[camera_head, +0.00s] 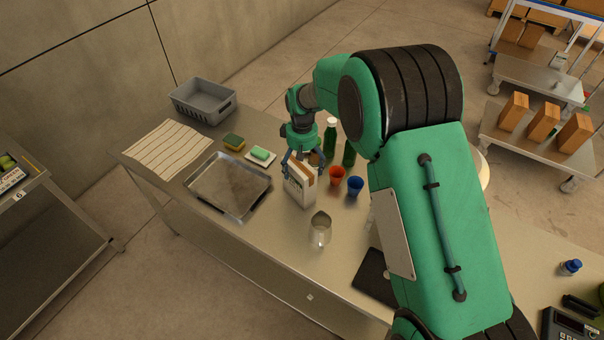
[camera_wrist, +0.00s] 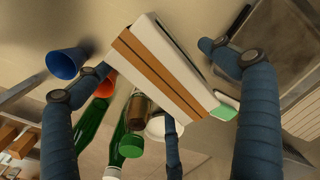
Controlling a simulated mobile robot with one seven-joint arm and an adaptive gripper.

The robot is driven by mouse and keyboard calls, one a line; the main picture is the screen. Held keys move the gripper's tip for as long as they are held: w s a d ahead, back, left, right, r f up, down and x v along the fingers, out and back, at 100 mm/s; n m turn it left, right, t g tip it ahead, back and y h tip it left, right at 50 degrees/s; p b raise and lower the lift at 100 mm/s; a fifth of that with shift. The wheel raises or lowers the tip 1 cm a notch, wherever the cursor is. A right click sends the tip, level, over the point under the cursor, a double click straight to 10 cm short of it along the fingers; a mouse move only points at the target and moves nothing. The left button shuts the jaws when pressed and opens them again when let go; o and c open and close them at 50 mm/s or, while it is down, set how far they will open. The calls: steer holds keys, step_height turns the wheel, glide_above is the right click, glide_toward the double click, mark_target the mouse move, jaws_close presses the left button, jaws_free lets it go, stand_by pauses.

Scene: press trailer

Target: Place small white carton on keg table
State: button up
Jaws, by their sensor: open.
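The small white carton (camera_head: 300,193) with a brown stripe stands on the metal table (camera_head: 268,225), between the metal tray and the cups. My gripper (camera_head: 301,168) is over it from above, with its blue fingers around its upper part. In the wrist view the carton (camera_wrist: 178,72) lies between my open fingers (camera_wrist: 155,60), with gaps visible beside it; I cannot tell whether any finger touches it. I cannot make out a keg or tell which surface is the keg table. My arm hides much of the right part of the table.
Near the carton stand an orange cup (camera_head: 336,175), a blue cup (camera_head: 355,187), green bottles (camera_head: 330,140) and a metal pitcher (camera_head: 320,232). Left are a metal tray (camera_head: 229,187), green soap (camera_head: 261,154), a sponge (camera_head: 234,142), a striped cloth (camera_head: 167,148) and a grey crate (camera_head: 203,103).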

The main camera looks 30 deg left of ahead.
steer(key=shift+r, duration=2.1)
